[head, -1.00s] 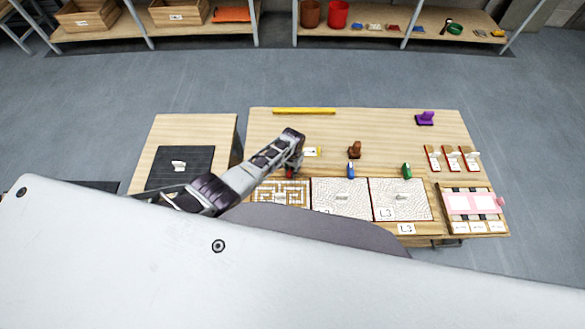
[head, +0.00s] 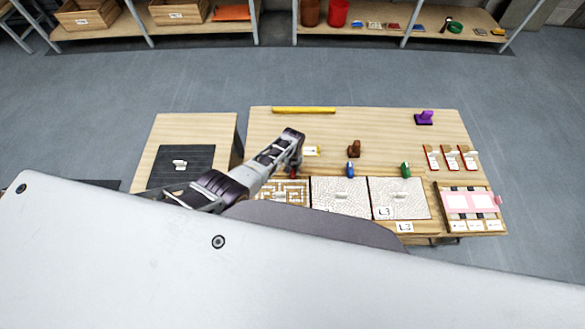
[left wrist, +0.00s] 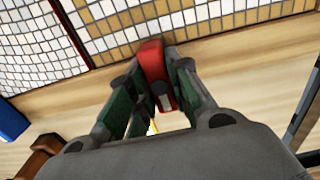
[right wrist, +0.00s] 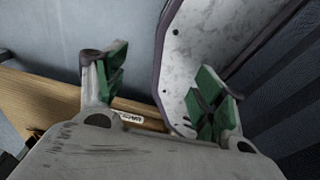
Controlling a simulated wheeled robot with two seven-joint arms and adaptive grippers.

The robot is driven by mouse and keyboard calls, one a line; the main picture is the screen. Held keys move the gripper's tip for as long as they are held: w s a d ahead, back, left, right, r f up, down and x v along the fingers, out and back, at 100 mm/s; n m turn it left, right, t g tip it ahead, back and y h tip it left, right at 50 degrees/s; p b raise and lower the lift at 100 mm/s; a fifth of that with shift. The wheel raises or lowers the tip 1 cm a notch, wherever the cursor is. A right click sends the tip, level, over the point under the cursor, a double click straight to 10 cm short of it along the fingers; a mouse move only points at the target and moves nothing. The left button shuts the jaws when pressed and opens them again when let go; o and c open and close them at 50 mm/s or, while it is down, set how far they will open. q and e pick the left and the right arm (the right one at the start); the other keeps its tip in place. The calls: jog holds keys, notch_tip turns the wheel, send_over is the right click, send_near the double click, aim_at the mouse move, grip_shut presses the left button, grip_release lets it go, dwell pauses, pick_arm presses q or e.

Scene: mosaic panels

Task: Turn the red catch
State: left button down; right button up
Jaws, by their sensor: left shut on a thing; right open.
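The red catch (left wrist: 152,62) is at the edge of a mosaic panel with a tan and white pattern (left wrist: 180,22) in the left wrist view. My left gripper (left wrist: 160,88) is shut on it, with a finger on each side. In the head view my left gripper (head: 295,166) is at the back edge of the leftmost panel (head: 296,187), and the catch is mostly hidden by it. The blue catch (head: 350,170) and green catch (head: 405,169) stand at the back edges of the two white panels. My right gripper (right wrist: 160,98) is open and empty beside a wooden edge.
A brown object (head: 354,149) stands behind the blue catch. A yellow bar (head: 304,110) and a purple object (head: 424,118) lie farther back. Red-edged card holders (head: 451,157) and a pink-banded tray (head: 470,202) are at right. The table's back middle is clear.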

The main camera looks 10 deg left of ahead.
aim_at(293, 167)
pick_arm(q)
jog(key=c, duration=1.3)
grip_release()
jog(key=shift+r, duration=0.1)
jog(key=shift+r, duration=0.1)
jog(key=shift+r, duration=5.8)
